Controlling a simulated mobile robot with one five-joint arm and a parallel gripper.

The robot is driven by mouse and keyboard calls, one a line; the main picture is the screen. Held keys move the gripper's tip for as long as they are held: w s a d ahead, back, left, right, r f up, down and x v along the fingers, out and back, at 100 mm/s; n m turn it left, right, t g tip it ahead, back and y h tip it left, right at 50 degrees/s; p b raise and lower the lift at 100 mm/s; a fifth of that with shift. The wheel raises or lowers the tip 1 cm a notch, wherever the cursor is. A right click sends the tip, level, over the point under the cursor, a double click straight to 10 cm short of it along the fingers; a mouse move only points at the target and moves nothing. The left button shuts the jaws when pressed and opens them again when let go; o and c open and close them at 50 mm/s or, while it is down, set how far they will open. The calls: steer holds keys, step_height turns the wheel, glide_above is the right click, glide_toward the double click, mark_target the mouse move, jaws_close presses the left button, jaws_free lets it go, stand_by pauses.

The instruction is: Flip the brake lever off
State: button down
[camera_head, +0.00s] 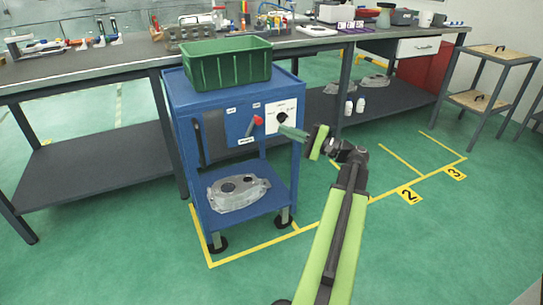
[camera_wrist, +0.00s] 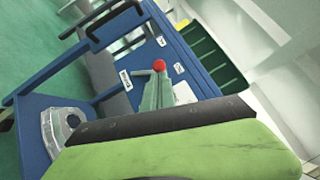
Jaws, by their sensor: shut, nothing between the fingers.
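The brake lever (camera_head: 254,124) has a red knob and sits on the side panel of the blue cart (camera_head: 219,133). In the head view it leans up and to the right, above a small white label (camera_head: 245,141). The red knob also shows in the wrist view (camera_wrist: 159,66), just beyond the fingertips. My gripper (camera_head: 283,130) is shut and empty, to the right of the lever and pointing at the panel. In the wrist view, my gripper (camera_wrist: 158,82) covers part of the lever; I cannot tell whether they touch.
A black rotary knob (camera_head: 282,116) on a white plate is just above my fingertips. A green crate (camera_head: 226,70) stands on the cart, and a metal casting (camera_head: 238,192) lies on its lower shelf. A long workbench (camera_head: 110,62) stands behind. The floor at right is mostly clear.

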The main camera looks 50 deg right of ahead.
steer(key=s+d+f+m+h+b, duration=0.1)
steer(key=s+d+f+h, duration=0.1)
steer(key=s+d, duration=0.3)
steer(key=shift+s+f+t, duration=0.4)
steer(key=shift+f, duration=0.15)
steer(key=a+p+x, duration=0.2)
steer(key=x, duration=1.1)
steer(key=shift+s+a+r+p, duration=0.35)
steer(key=shift+s, duration=0.05)
